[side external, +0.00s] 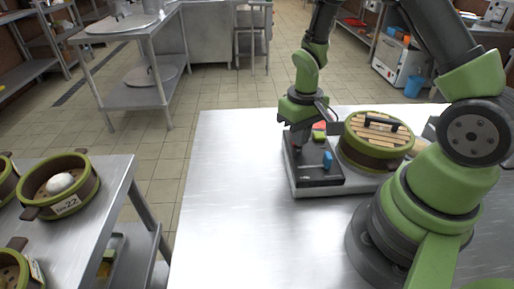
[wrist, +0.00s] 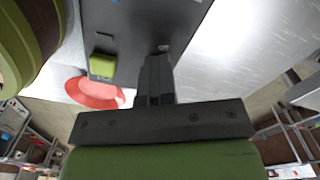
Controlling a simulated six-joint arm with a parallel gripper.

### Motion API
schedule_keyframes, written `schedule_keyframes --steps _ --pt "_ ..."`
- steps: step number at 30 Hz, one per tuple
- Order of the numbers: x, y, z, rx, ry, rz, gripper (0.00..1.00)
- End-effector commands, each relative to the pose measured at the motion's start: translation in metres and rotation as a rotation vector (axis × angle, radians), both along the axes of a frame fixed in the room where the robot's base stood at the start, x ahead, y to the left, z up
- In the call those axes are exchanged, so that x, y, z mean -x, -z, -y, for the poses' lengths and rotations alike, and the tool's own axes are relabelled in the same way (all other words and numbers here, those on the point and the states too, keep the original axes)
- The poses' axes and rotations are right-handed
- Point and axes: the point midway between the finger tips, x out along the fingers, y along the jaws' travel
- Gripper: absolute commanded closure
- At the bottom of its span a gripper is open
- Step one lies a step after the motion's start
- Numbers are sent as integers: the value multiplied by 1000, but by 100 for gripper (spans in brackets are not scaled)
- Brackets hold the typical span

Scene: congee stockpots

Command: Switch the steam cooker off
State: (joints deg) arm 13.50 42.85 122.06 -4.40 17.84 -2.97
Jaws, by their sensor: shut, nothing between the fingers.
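The steam cooker's dark control panel (side external: 318,176) lies on a light base on the steel table. It carries a blue switch or button (side external: 327,160) at its right front and a green one (side external: 318,137) farther back. The green one (wrist: 103,65) also shows in the wrist view, left of the fingers. Beside the panel stands the round green steamer (side external: 372,152) with a slatted wooden lid and black handle. My gripper (side external: 298,146) is shut and empty, pointing down at the panel's left part. Contact with the panel cannot be told. The steamer's side (wrist: 35,50) fills the wrist view's upper left.
A red round thing (wrist: 95,92) lies beyond the panel's edge. The steel table (side external: 235,200) is clear left of the panel. A separate table at left holds several green-rimmed steamers, one with a white bun (side external: 60,183).

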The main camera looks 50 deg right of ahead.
Motion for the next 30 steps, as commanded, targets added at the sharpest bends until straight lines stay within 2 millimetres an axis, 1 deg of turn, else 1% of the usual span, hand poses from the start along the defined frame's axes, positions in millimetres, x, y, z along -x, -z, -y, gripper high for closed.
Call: schedule_keyframes --steps 7,10,30 --pt "-2 0 1 3 -4 10 100" --pt "-3 -4 1 3 -4 13 100" --pt "-2 -60 1 3 -2 10 100"
